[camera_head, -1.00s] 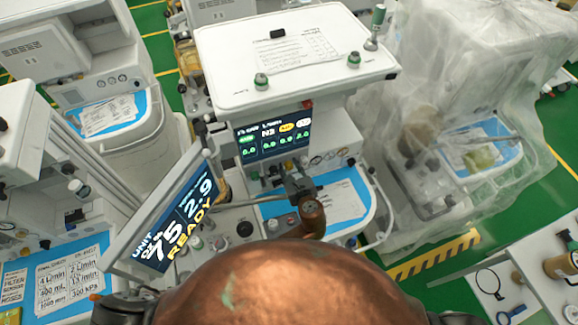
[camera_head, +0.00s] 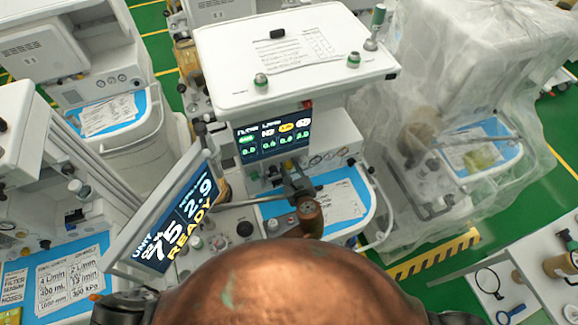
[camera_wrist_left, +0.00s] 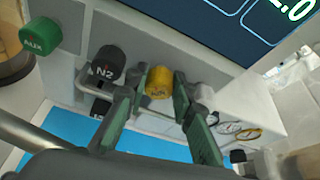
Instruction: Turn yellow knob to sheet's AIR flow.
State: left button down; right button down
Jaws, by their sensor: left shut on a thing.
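The yellow knob (camera_wrist_left: 159,82) sits on the panel of the middle cart in the left wrist view. My left gripper (camera_wrist_left: 161,100) is shut on it, one green-padded finger on each side. In the head view my left gripper (camera_head: 291,170) reaches the panel under the flow display (camera_head: 272,138), and the knob is mostly hidden there. The display has green, white and yellow labels over digits; the yellow column seems to read 0.0. A printed sheet (camera_head: 302,48) lies on the cart's top and another sheet (camera_head: 341,202) on its blue tray; their print is too small to read. My right gripper is not in view.
A black N2 knob (camera_wrist_left: 106,64) is close left of the gripper, with a green AUX knob (camera_wrist_left: 40,36) further left. A tilted monitor (camera_head: 172,222) reading READY stands left of my arm. A plastic-covered cart (camera_head: 455,110) stands right.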

pick_arm(q)
jog(key=shift+a+n+h, duration=0.1)
jog(key=shift+n+h, duration=0.2)
jog(key=shift+n, duration=0.2)
jog(key=shift+f+n+t+h, duration=0.1)
jog(key=shift+n+t+h, duration=0.2)
jog(key=shift+n, duration=0.2)
jog(key=shift+s+a+f+n+t+h+b, duration=0.1)
jog(key=shift+n+t+h+b, duration=0.2)
jog(key=shift+n+h+b, duration=0.35)
jog(key=shift+n+b, duration=0.35)
jog(key=shift+n, duration=0.2)
jog(key=shift+t, duration=0.3)
jog(key=c, duration=1.9)
grip_release()
jog(key=shift+c, duration=0.2)
